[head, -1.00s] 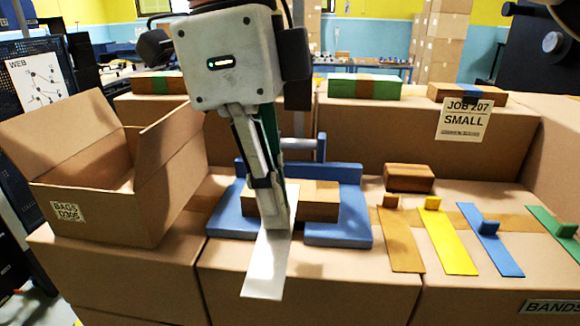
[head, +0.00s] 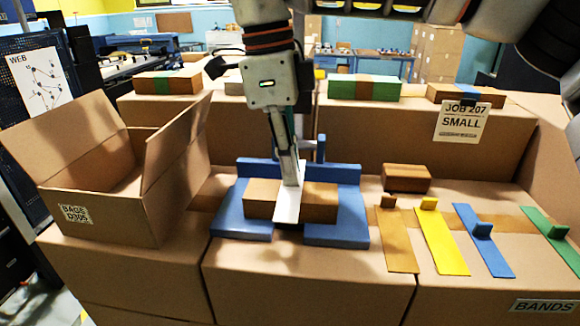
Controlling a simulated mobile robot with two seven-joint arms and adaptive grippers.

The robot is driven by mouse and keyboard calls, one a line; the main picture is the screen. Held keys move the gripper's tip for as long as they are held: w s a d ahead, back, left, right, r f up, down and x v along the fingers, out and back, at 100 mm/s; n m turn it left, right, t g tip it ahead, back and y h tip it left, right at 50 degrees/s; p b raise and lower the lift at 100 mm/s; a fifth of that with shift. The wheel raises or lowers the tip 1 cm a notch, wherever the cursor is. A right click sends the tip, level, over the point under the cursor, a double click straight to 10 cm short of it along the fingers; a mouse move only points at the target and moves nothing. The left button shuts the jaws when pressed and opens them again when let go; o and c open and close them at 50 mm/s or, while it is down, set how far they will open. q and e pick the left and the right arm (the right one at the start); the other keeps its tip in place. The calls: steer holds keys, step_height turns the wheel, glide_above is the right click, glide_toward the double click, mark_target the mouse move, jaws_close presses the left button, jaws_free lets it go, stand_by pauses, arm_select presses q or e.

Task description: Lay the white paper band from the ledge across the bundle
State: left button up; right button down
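The white paper band (head: 287,208) lies over the middle of the brown bundle (head: 320,203) in the head view, its near end hanging down the bundle's front face. The bundle sits in a blue fixture (head: 338,232) with a raised back and two front pads. My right gripper (head: 291,180) points down over the bundle and appears shut on the band; the fingertips hide the grip and the band's far part. My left gripper is not in view.
Brown, yellow, blue and green bands (head: 442,240) with small blocks lie to the right. A small brown block (head: 406,178) lies behind them. An open carton (head: 105,205) stands left. Banded bundles (head: 364,87) sit on the boxes behind.

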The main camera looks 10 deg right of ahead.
steer(key=shift+f, duration=0.3)
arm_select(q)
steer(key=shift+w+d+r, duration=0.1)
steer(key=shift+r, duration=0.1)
arm_select(e)
steer(key=shift+r, duration=0.1)
steer(key=shift+f, duration=0.2)
steer(key=c, duration=2.3)
jaws_free()
steer(key=shift+r, duration=0.1)
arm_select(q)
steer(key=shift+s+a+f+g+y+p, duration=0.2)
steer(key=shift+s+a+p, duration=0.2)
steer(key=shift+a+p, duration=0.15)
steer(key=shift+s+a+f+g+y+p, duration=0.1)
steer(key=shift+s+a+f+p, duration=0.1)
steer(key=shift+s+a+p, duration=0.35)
arm_select(e)
steer(key=shift+w+a+r, duration=0.1)
steer(key=shift+a+r, duration=0.2)
steer(key=shift+r, duration=1.7)
steer(key=shift+w+a+r, duration=0.1)
steer(key=shift+a+r, duration=0.2)
steer(key=shift+r, duration=1.75)
steer(key=shift+a+r, duration=0.3)
steer(key=shift+r, duration=1.7)
